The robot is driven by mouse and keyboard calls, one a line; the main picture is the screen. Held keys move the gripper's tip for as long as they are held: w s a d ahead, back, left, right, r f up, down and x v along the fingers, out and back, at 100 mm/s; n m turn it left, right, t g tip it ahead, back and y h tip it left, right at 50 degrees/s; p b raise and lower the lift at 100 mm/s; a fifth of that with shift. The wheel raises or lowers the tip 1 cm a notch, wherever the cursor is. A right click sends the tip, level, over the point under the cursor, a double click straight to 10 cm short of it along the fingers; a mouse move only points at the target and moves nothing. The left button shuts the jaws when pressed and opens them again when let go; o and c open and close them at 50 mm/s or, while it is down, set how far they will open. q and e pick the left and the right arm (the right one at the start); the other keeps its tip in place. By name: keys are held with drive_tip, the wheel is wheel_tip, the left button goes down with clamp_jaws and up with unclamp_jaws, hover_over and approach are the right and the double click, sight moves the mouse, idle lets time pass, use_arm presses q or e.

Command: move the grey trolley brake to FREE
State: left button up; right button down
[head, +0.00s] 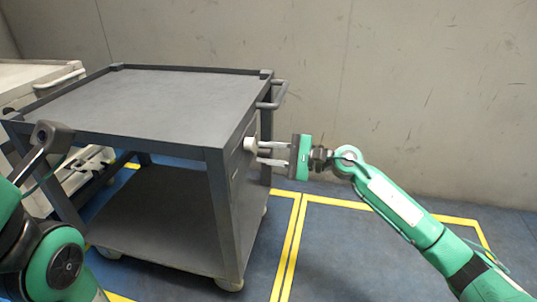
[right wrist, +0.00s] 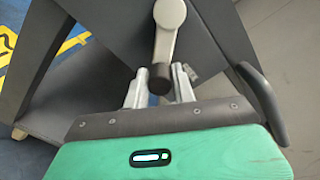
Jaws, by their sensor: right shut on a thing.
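The grey trolley (head: 165,100) stands in the middle of the head view, with a flat top, a lower shelf and a side panel facing right. Its brake lever (right wrist: 163,45) shows in the right wrist view as a pale arm hanging from a round hub, with a dark knob (right wrist: 159,86) at its end. My right gripper (head: 259,153) reaches the panel from the right. In the right wrist view its fingers (right wrist: 159,78) stand on either side of the knob, shut on it. The brake's markings are not readable. My left arm (head: 62,262) is at the lower left; its finger opening is unclear.
A beige trolley (head: 30,75) stands behind the grey one at the left. A concrete wall (head: 420,90) closes the back. The blue floor (head: 345,255) with yellow lines is clear right of the grey trolley. Its push handle (head: 277,95) sticks out above my right gripper.

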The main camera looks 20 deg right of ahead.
drive_tip(key=c, duration=1.2)
unclamp_jaws()
drive_tip(key=shift+d, duration=0.1)
drive_tip(key=p+v, duration=0.3)
drive_tip(key=v, duration=1)
drive_tip(key=shift+d+p, duration=0.3)
drive_tip(key=shift+d, duration=0.05)
drive_tip(key=shift+s, duration=0.15)
drive_tip(key=shift+f, duration=0.1)
